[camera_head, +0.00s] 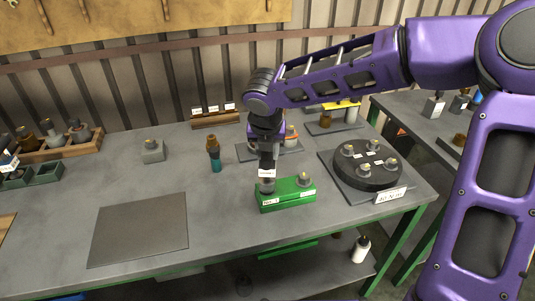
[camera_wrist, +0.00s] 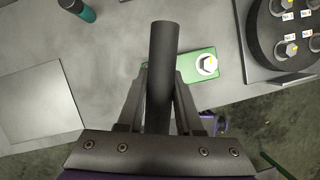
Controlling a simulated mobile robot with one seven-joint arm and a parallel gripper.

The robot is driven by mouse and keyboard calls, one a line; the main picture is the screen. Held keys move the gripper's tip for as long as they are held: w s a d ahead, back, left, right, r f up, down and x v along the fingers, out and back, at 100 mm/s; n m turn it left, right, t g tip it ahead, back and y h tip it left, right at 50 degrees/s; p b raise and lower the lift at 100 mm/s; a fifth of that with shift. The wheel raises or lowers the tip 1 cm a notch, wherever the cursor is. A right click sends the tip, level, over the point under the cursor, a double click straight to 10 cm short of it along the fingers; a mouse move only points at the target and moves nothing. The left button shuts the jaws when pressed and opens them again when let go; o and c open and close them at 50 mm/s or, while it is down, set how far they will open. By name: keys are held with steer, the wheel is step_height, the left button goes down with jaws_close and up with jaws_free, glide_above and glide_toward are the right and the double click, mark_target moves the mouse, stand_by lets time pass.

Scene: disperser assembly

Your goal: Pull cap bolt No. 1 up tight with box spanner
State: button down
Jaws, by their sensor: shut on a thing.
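My gripper (camera_head: 268,148) points down over the left end of a green block (camera_head: 288,198) and is shut on a dark, upright box spanner (camera_head: 267,181). In the wrist view the spanner (camera_wrist: 163,65) stands between the two fingers (camera_wrist: 160,105). Its lower end meets the block's left end, above a front label that seems to read No. 1. The bolt there is hidden by the spanner, so I cannot see how it is seated.
A round black fixture (camera_head: 368,180) with several bolts stands to the right. A teal-handled tool (camera_head: 215,160) stands upright left of my gripper. A grey block (camera_head: 152,151) and a flat grey mat (camera_head: 138,230) lie further left.

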steer(key=shift+r, duration=2.25)
